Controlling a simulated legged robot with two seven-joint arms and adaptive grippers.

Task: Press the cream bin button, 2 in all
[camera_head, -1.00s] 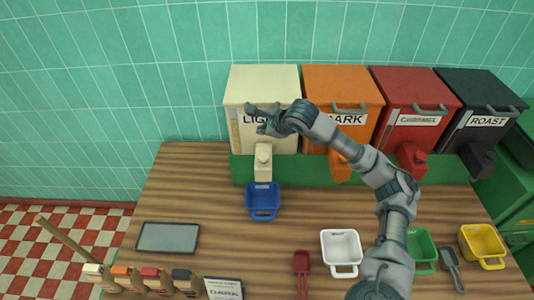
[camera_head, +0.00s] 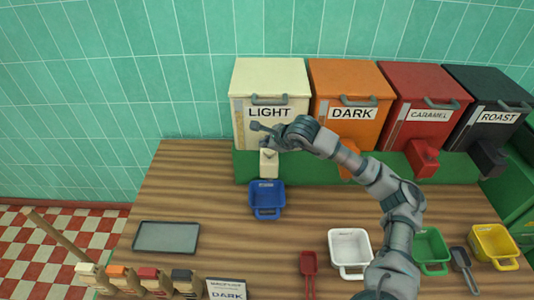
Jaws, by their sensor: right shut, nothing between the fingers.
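The cream bin (camera_head: 270,80), labelled LIGHT, stands at the left end of the row of bins at the back. Its cream spout (camera_head: 268,166) juts out below the label. My right gripper (camera_head: 262,135) is shut and empty, in front of the cream bin, just under the label and over the top of the spout. It hides the upper part of the spout, and I cannot make out a button or tell whether the fingers touch anything. My left gripper is not in view.
A blue cup (camera_head: 266,196) stands below the cream spout. Orange (camera_head: 345,80), red (camera_head: 420,88) and black (camera_head: 488,90) bins stand to the right. White (camera_head: 348,246), green (camera_head: 430,246) and yellow (camera_head: 492,242) cups stand in front. A grey tray (camera_head: 167,237) lies at left.

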